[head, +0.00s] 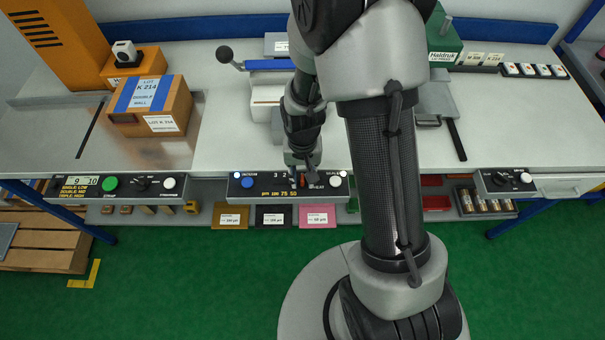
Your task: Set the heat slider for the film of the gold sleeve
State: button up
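The middle control panel (260,187) is a dark strip on the bench's front edge with a blue button, a white button and yellow lettering, including "µm" and some numbers. My gripper (303,173) points down at the panel, right of its middle. A small red piece (302,181) shows at the fingertips and may be the heat slider's knob; its setting and any contact are unclear. The fingers are too small and dark to read as open or shut. The gold sleeve (230,217) hangs below the panel, its label ending in "µm", the number too small to read surely.
A black sleeve (273,217) and a pink sleeve (317,216) are beside the gold one. A cardboard box (150,107) is on the left bench. Another panel (120,186) is at left, one (505,180) at right. My arm hides the bench's middle.

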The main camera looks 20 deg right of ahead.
aim_at(274, 185)
grip_shut()
dwell(0.5)
jog(key=a, duration=0.2)
jog(key=w+a, duration=0.1)
jog(key=a, duration=0.2)
jog(key=w+a, duration=0.1)
jog(key=a, duration=0.1)
jog(key=shift+w+a, duration=0.2)
jog(key=shift+w, duration=0.05)
jog(key=shift+o, duration=0.4)
grip_release()
jog(key=shift+a, duration=0.15)
jog(key=shift+o, duration=0.6)
jog(key=shift+r, duration=0.1)
